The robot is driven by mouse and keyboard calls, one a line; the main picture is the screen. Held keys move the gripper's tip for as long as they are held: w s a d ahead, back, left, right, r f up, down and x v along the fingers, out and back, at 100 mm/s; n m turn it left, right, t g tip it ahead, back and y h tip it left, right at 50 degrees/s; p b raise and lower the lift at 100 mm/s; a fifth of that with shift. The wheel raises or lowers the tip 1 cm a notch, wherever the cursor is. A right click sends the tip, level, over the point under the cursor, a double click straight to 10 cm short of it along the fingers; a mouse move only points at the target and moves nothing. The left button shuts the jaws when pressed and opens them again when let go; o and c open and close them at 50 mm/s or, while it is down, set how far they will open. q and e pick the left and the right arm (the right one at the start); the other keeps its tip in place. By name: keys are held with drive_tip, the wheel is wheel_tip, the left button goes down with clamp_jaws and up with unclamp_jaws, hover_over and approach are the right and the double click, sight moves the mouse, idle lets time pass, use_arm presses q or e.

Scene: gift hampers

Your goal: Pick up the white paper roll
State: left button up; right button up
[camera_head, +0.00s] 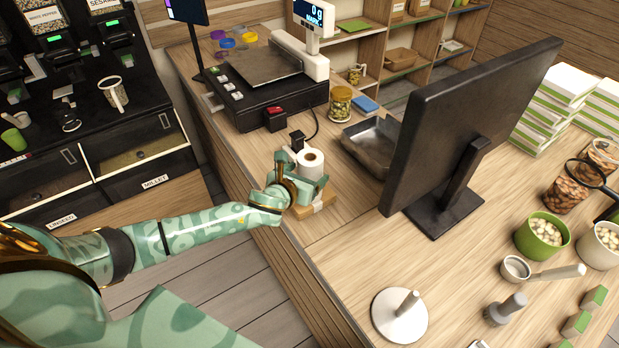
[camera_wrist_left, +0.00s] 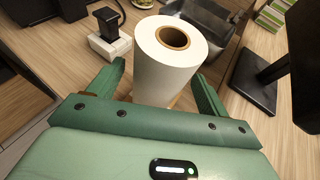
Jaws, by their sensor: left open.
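The white paper roll (camera_head: 311,165) stands upright on the wooden counter, with a brown core showing in its top. In the left wrist view the roll (camera_wrist_left: 165,70) stands between the two green fingers of my left gripper (camera_wrist_left: 165,90). The fingers are open, one on each side of the roll, and a gap shows at the left finger. In the head view my left gripper (camera_head: 304,172) reaches the roll from the front left and hides part of its lower side. My right gripper is not in view.
A black monitor (camera_head: 470,130) stands right of the roll, with a metal tray (camera_head: 368,148) behind it. A weighing scale (camera_head: 265,85) and a jar (camera_head: 340,103) stand farther back. A white disc stand (camera_head: 390,325) is at the front.

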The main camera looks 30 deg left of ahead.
use_arm(q)
drive_tip(key=x, duration=0.3)
drive_tip(key=shift+d, duration=0.1)
drive_tip(key=shift+s, duration=0.15)
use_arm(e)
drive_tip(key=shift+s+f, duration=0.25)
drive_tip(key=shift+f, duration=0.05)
use_arm(q)
drive_tip(key=c, duration=1.2)
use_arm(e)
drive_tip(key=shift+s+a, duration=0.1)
use_arm(q)
drive_tip(key=shift+r, duration=0.1)
